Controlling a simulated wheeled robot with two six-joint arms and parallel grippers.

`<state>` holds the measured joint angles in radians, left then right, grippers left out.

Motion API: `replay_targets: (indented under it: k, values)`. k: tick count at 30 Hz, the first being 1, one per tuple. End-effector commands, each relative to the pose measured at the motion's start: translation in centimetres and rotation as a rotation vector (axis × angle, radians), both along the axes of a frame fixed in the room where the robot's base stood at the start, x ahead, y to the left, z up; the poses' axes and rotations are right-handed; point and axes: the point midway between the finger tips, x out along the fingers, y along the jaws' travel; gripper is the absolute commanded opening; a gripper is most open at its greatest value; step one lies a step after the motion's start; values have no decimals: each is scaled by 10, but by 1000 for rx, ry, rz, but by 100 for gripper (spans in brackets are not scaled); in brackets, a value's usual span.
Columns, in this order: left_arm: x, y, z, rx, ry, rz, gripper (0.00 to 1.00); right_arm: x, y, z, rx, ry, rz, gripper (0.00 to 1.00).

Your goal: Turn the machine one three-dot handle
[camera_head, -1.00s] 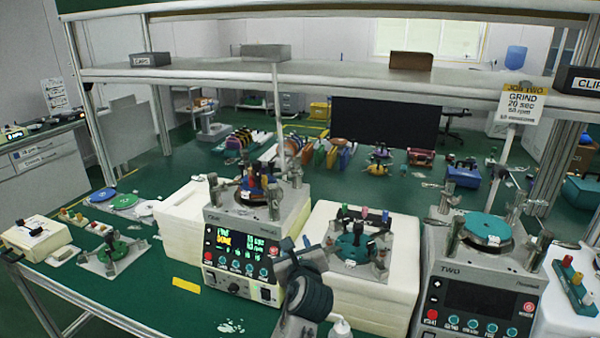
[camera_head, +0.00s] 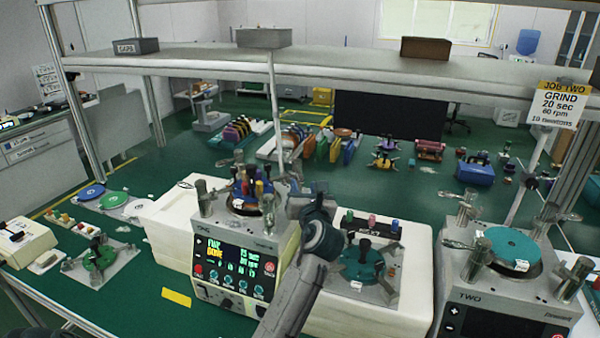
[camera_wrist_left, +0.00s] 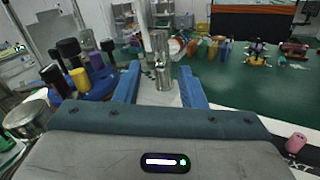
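Machine one (camera_head: 238,262) stands left of centre with a lit display that reads DONE. Several silver upright handles surround its round plate, including a front right one (camera_head: 268,207) and a back right one (camera_head: 279,163). My left gripper (camera_head: 295,187) is at the machine's right side, partly hidden by its own wrist. In the left wrist view its two blue fingers (camera_wrist_left: 160,80) are apart, and a silver handle (camera_wrist_left: 161,62) shows between them. I see no grip on it. Dot marks on the handles are too small to tell. My right gripper is not in view.
A white block with a teal-disc fixture (camera_head: 362,265) stands right of machine one, close to my left arm. Machine two (camera_head: 490,300) is at the far right. A shelf (camera_head: 340,70) runs above. Green bench with a yellow label (camera_head: 176,298) lies front left.

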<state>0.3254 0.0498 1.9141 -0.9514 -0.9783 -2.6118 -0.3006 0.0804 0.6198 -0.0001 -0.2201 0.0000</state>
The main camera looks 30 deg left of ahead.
Motion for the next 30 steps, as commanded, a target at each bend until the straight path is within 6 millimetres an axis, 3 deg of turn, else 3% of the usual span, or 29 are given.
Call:
replay_targets:
  k: [9, 22, 28, 30]
  values:
    - [39, 37, 2, 1, 1, 1, 37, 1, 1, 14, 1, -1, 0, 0]
    - [47, 45, 0, -1, -1, 0, 37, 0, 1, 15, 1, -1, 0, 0]
    - [47, 45, 0, -1, 0, 0, 0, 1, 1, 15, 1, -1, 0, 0]
    - [47, 45, 0, -1, 0, 0, 0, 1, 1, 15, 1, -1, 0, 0]
